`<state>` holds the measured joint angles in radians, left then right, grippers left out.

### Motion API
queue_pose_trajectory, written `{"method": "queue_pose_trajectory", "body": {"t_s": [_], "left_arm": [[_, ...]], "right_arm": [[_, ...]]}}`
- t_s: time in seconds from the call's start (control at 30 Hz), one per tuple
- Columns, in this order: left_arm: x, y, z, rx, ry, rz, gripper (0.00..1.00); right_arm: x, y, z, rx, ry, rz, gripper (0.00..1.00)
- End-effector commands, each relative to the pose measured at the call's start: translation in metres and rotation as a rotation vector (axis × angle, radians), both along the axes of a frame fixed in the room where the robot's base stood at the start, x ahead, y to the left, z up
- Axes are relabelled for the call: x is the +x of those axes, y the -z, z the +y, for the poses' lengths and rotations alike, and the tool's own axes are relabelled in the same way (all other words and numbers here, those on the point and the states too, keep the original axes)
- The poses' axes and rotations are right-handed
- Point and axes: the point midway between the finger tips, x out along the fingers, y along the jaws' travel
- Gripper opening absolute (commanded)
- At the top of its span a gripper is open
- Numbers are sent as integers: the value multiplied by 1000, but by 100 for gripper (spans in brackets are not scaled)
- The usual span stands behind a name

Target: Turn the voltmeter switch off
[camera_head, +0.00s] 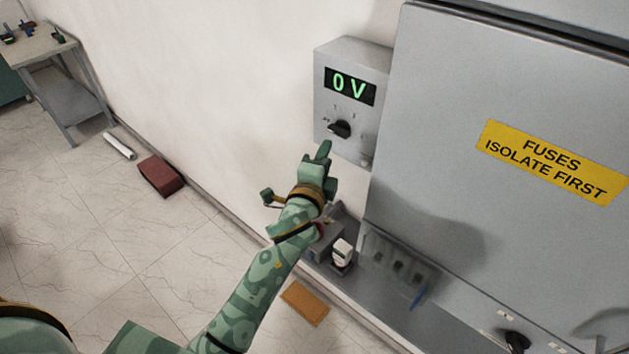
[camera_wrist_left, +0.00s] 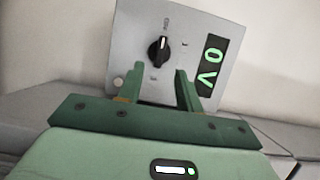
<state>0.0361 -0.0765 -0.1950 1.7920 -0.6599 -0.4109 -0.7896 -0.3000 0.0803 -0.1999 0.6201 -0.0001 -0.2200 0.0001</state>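The voltmeter (camera_head: 350,62) is a grey box on the wall beside the large cabinet. Its display (camera_head: 350,87) reads 0 V in green. The black rotary switch (camera_head: 340,128) sits below the display; its knob (camera_wrist_left: 158,51) also shows in the left wrist view, with a pale pointer line. My left gripper (camera_head: 324,150) is just below the switch in the head view. In the left wrist view its two fingers (camera_wrist_left: 158,80) stand apart with nothing between them, and the knob lies ahead of the gap, apart from the fingers. My right gripper is not in view.
A large grey cabinet (camera_head: 440,130) with a yellow fuse sign (camera_head: 550,162) stands right of the voltmeter. Below is a grey ledge (camera_head: 395,318) with a white-topped item (camera_head: 342,250). A small table (camera_head: 40,48) stands far left. A brown block (camera_head: 160,176) lies on the floor.

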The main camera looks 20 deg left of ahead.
Motion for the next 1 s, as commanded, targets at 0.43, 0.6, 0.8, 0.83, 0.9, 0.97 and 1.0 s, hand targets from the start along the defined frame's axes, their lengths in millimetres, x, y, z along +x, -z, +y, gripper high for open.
{"method": "queue_pose_trajectory", "body": {"t_s": [0.43, 0.6, 0.8, 0.83, 0.9, 0.97, 1.0], "left_arm": [[-81, 1, -3, -1, 0, 1, 35], [-83, 0, -4, -1, 0, 0, 35], [-83, 0, -4, -1, 0, 0, 35], [-83, 0, -4, -1, 0, 0, 35], [-83, 0, -4, -1, 0, 0, 35], [-83, 0, -4, -6, 0, 0, 35], [-83, 0, -4, -23, 1, -1, 35]], "right_arm": [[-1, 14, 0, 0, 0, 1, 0], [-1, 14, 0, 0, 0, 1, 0], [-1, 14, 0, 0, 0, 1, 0], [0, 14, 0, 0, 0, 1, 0], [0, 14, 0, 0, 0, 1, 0], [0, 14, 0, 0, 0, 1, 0], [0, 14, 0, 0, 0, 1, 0]]}}
